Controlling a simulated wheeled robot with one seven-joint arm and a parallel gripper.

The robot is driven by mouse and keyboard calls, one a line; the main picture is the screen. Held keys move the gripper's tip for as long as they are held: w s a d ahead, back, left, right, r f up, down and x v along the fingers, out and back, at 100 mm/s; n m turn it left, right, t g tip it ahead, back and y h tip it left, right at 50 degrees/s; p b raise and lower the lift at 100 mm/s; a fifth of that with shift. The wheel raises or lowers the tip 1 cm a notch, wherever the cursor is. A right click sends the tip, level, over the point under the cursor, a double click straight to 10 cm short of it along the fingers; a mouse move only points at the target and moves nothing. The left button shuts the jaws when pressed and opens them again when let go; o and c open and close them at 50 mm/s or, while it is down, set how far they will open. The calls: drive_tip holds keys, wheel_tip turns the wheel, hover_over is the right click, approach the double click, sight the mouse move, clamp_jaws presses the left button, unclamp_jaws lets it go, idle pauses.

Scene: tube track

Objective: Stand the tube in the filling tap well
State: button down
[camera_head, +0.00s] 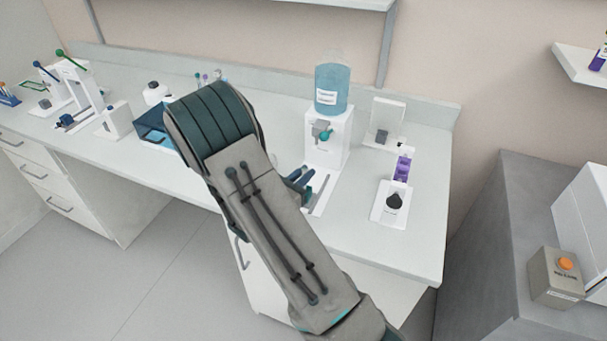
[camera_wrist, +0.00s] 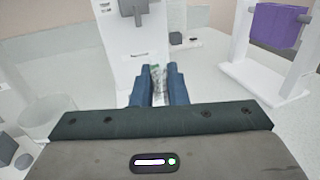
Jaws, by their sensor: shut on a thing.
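The filling tap is a white stand (camera_head: 326,145) with a blue bottle on top and a teal tap lever; its low base (camera_head: 319,197) reaches forward. In the wrist view the stand (camera_wrist: 130,45) is straight ahead, with a grey spout above. My gripper (camera_head: 300,180) is in front of the stand, partly hidden by my arm. In the wrist view my gripper (camera_wrist: 161,72) is shut on the tube (camera_wrist: 157,76), a clear, slightly greenish piece between the blue fingers. The tube's lower end and the well are hidden by the fingers, so I cannot tell whether they touch.
A white stand with a purple block (camera_head: 402,168) is right of the tap; the block also shows in the wrist view (camera_wrist: 273,25). A blue bottle (camera_head: 331,88) tops the tap. A clear beaker (camera_wrist: 47,118) is at the lower left.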

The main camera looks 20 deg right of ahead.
drive_tip(key=shift+f, duration=0.2)
drive_tip(key=c, duration=1.4)
unclamp_jaws()
drive_tip(key=shift+o, duration=0.2)
drive_tip(key=shift+a, duration=0.15)
drive_tip(key=b+v, duration=0.3)
drive_tip(key=v, duration=1)
drive_tip(key=shift+a, duration=0.25)
drive_tip(key=shift+s+r, duration=0.1)
drive_tip(key=shift+s, duration=0.05)
